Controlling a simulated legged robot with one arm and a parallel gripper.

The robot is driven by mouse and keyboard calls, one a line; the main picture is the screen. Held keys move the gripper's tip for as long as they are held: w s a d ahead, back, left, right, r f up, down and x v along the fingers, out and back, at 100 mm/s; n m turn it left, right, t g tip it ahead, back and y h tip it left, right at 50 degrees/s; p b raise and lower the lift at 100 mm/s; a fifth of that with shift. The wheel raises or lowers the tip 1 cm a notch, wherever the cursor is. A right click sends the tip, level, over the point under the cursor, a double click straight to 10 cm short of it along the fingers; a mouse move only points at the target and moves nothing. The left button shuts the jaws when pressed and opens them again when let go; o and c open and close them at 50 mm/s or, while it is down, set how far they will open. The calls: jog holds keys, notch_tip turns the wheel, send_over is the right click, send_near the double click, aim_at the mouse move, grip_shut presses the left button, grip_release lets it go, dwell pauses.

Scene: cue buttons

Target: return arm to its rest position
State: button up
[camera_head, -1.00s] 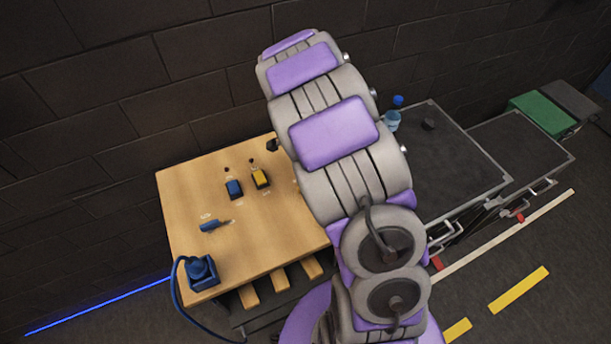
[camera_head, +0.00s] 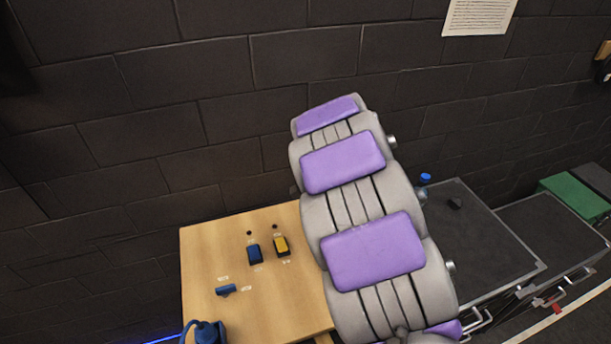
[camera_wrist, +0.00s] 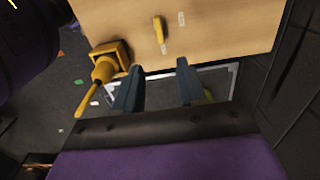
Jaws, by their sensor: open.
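My arm, in grey and purple segments, stretches up past the right side of the wooden table (camera_head: 215,265) in the head view; its gripper end is hidden there. In the wrist view my gripper (camera_wrist: 159,66) has its two dark fingers apart, with nothing between them. The fingers point toward the edge of a pale wooden table top (camera_wrist: 220,30). On the table in the head view are a blue button box (camera_head: 254,254), a yellow button box (camera_head: 281,246) and a small blue lever (camera_head: 226,290).
A blue device (camera_head: 205,332) sits at the table's front left corner. A yellow box with a handle (camera_wrist: 107,62) and a yellow lever (camera_wrist: 159,33) show in the wrist view. Dark cases (camera_head: 480,235) and a blue-capped bottle (camera_head: 424,184) stand to the right. A block wall (camera_head: 160,100) is behind.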

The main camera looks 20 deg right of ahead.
jog(key=s+a+n+b, duration=0.3)
jog(key=s+n, duration=0.3)
jog(key=s, duration=0.4)
jog(key=s+a+n+g+b, duration=0.1)
jog(key=s+a+n+b, duration=0.3)
jog(key=s, duration=0.7)
jog(key=s+a+n+b, duration=0.3)
jog(key=s+n+b, duration=0.1)
jog(key=s+n, duration=0.4)
jog(key=shift+s+a+f+g, duration=0.3)
jog(key=shift+s+f+g, duration=0.1)
jog(key=shift+s, duration=0.85)
